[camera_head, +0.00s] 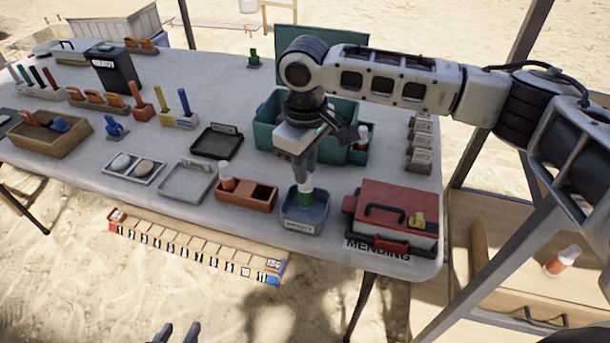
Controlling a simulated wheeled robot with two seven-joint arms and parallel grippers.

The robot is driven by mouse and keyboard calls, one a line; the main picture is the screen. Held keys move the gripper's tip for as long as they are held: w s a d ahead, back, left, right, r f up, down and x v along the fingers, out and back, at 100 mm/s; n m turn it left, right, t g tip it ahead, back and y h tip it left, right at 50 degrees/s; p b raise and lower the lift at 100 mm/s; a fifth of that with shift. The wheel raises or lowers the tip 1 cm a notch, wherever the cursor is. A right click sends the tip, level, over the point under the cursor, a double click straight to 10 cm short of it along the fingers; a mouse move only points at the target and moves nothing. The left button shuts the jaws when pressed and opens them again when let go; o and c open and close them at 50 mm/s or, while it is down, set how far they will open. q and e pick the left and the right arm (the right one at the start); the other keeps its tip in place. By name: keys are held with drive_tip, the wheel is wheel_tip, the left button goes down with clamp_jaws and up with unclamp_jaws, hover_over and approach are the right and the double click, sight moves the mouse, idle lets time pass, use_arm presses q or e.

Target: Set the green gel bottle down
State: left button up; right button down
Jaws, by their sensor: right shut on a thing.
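The green gel bottle (305,198) has a green body and a pale top. It is upright inside or just above a small blue-grey labelled bin (298,222) at the front of the table. My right gripper (304,179) points down and is shut on its top. I cannot tell whether the bottle touches the bin floor. My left gripper (176,333) shows only as dark fingertips at the bottom edge, away from the table; the fingers stand apart.
A red toolbox (390,212) stands to the right. A teal crate (268,126) is behind the gripper. Grey trays (187,181) and a wooden box (48,142) lie further left.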

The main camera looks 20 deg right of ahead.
drive_tip(key=shift+f, duration=1.4)
drive_tip(key=shift+f, duration=0.15)
drive_tip(key=c, duration=1.3)
unclamp_jaws()
wheel_tip(320, 180, up, 12)
drive_tip(key=shift+r+p, duration=0.15)
drive_tip(key=shift+p, duration=0.15)
